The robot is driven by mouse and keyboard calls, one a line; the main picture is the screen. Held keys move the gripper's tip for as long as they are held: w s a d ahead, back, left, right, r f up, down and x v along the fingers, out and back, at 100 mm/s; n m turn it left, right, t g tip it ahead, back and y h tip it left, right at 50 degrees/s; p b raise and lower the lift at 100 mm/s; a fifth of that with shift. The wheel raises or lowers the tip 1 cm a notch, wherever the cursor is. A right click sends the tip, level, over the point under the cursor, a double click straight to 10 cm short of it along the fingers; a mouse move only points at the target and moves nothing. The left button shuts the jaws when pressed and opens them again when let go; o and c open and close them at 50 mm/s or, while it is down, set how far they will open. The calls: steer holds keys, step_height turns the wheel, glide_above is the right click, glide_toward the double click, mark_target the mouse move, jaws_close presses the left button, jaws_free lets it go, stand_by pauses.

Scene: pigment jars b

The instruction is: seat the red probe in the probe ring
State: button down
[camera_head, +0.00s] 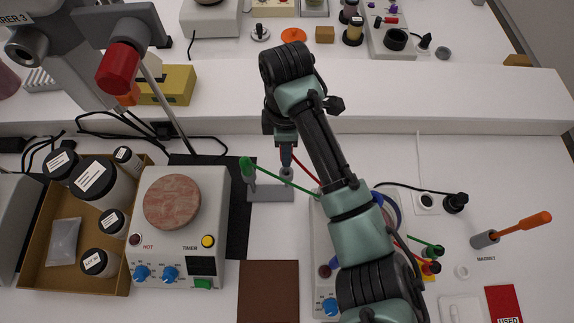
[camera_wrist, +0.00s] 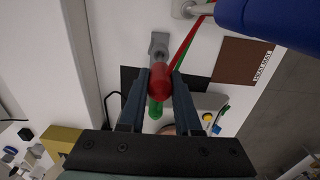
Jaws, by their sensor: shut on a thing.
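My gripper (camera_wrist: 159,74) is shut on the red probe (camera_wrist: 160,82), whose rounded red handle shows between the fingers in the wrist view. In the head view, my gripper (camera_head: 286,151) points down above the right part of a low grey stand (camera_head: 262,194). A small grey ring-like piece (camera_head: 286,173) on the stand lies just below the fingers; it may be the probe ring. I cannot tell whether the probe touches it or sits inside. The green probe (camera_head: 246,168) stands at the stand's left, and its green handle shows beyond my fingers in the wrist view (camera_wrist: 155,108).
A hotplate (camera_head: 181,267) with a reddish disc stands left of the grey stand, next to a box of jars (camera_head: 33,242). A brown mat (camera_head: 268,292) lies in front. Red and green cables trail right beneath my arm. A white ledge (camera_head: 420,98) runs behind.

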steer(key=shift+r+p, duration=3.9)
steer(key=shift+r, duration=2)
